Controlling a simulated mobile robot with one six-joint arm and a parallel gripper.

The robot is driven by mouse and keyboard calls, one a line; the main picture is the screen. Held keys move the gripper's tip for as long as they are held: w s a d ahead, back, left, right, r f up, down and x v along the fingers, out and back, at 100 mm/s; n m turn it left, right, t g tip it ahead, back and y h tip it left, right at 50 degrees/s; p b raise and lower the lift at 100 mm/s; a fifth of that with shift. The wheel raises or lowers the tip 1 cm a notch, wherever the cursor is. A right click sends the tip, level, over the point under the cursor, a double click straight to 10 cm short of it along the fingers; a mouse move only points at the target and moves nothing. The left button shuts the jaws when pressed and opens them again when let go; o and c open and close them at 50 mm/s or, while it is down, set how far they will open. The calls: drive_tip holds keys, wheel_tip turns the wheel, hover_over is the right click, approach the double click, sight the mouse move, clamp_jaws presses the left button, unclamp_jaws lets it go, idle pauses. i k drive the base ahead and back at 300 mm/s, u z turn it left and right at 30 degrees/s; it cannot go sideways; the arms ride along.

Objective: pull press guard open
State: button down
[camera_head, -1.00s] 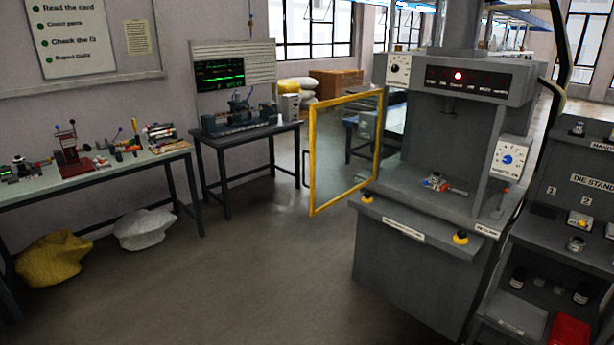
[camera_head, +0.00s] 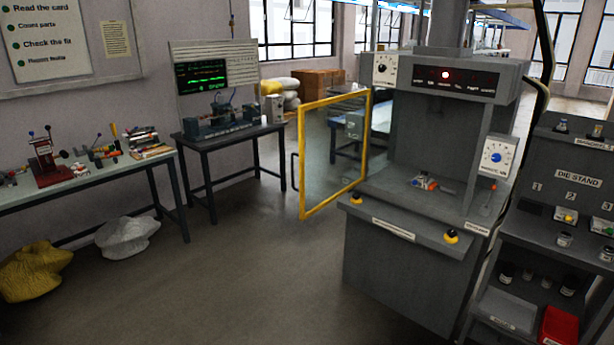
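The press (camera_head: 400,262) is a tall grey machine right of the middle, with a red lamp lit on its top panel. Its guard (camera_head: 301,163) is a clear panel in a yellow frame. It stands swung out from the left side of the press, so the front opening is uncovered. A dark handle (camera_head: 294,171) is on the guard's outer left edge. A small part with orange and blue (camera_head: 424,182) lies on the press bed. My gripper is not in view.
A workbench (camera_head: 90,184) with tools and a table (camera_head: 228,146) with a fixture are at the left. Yellow and white sacks (camera_head: 128,236) lie on the floor. The floor (camera_head: 240,270) before the press is clear.

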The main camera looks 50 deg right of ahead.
sight(302, 216)
drive_tip(key=i, duration=0.85)
drive_tip(key=u, duration=0.05)
